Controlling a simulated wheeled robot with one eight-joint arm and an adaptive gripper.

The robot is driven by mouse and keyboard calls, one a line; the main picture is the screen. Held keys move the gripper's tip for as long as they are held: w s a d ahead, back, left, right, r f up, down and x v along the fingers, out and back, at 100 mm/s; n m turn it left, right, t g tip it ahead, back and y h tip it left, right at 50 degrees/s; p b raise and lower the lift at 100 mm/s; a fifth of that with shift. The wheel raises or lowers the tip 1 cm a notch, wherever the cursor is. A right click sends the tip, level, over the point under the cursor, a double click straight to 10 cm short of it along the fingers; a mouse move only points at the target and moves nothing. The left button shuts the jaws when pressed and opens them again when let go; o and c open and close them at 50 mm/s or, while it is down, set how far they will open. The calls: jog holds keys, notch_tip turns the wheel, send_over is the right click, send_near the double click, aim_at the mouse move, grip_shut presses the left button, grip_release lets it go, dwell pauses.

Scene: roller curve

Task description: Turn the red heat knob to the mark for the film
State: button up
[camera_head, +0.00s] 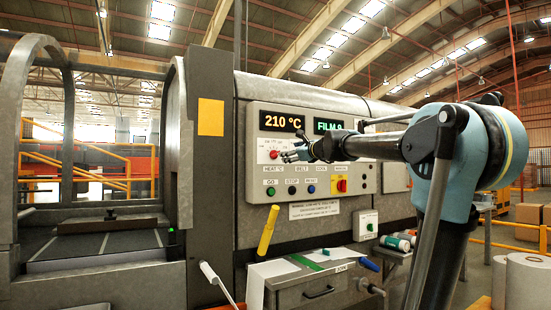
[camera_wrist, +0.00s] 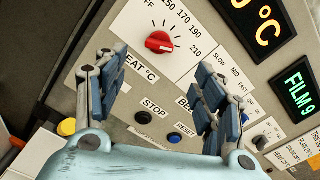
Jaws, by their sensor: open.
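The red heat knob (camera_wrist: 159,42) sits on a white dial plate on the control panel, with printed marks including 150, 170, 190 and 210. I cannot clearly read where it points. In the head view the knob (camera_head: 274,155) is just left of my gripper (camera_head: 291,156). In the wrist view my gripper (camera_wrist: 157,72) is open and empty, its two blue-padded fingers apart. The knob shows between and beyond the fingertips, apart from them. An amber display (camera_head: 282,122) reads 210 °C. A green display (camera_wrist: 300,90) reads FILM 9 and is partly covered by my arm in the head view.
Below the dials are a black STOP button (camera_wrist: 143,117), a blue RESET button (camera_wrist: 175,138) and a red-yellow switch (camera_head: 340,184). A yellow handle (camera_head: 268,231) sticks up below the panel, above a cabinet (camera_head: 318,287).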

aim_at(276, 154)
jog(key=x, duration=1.2)
jog(key=shift+a, duration=0.15)
jog(key=shift+c, duration=0.5)
jog(key=c, duration=1)
jog(key=shift+o, duration=0.3)
jog(key=shift+a, duration=0.2)
jog(key=shift+d, duration=0.15)
